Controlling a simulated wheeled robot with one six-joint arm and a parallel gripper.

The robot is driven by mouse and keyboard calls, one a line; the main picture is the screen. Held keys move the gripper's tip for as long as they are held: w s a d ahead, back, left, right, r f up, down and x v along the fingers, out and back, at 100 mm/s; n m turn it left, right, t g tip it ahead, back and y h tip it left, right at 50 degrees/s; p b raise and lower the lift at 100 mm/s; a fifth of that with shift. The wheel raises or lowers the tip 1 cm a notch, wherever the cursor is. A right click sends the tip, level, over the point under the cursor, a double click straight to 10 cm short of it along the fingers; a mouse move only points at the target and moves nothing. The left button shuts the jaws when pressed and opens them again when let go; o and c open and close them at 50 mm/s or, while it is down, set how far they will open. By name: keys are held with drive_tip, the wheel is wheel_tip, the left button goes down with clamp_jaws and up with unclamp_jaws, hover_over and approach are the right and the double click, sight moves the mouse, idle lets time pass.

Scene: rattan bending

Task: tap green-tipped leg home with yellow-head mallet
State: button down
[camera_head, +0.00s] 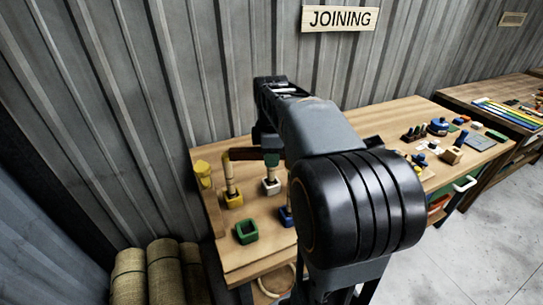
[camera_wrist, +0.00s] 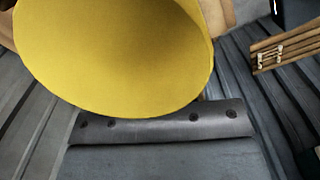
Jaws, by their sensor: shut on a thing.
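The mallet's yellow head (camera_wrist: 115,50) fills much of the wrist view, close to the camera. In the head view a yellow piece (camera_head: 203,172), which looks like this head, shows at the table's left end, with a brown bar (camera_head: 243,154) to its right. My gripper (camera_head: 268,145) is shut on the mallet, but its fingertips and the grip itself are mostly hidden. A dark green part (camera_head: 271,159) shows just under my gripper, above the white block (camera_head: 270,187); I cannot tell if it is the leg's green tip. An empty-looking green block (camera_head: 246,231) stands nearer the front.
A pale leg stands in a yellow block (camera_head: 233,199) on the wooden table (camera_head: 225,255). A blue block (camera_head: 287,216) is partly behind my arm. Several small parts lie on the table's right side. Rolled sacks (camera_head: 163,272) stand at lower left; a corrugated wall is behind.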

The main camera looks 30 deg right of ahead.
drive_tip(key=shift+r, duration=0.4)
drive_tip(key=shift+f, duration=0.15)
wheel_tip(320, 180, down, 4)
drive_tip(key=shift+r+b, duration=0.25)
drive_tip(key=shift+b, duration=0.95)
drive_tip(key=shift+r, duration=0.15)
wheel_tip(320, 180, up, 3)
drive_tip(key=p, duration=0.3)
drive_tip(key=shift+r, duration=0.2)
drive_tip(key=shift+f, duration=0.1)
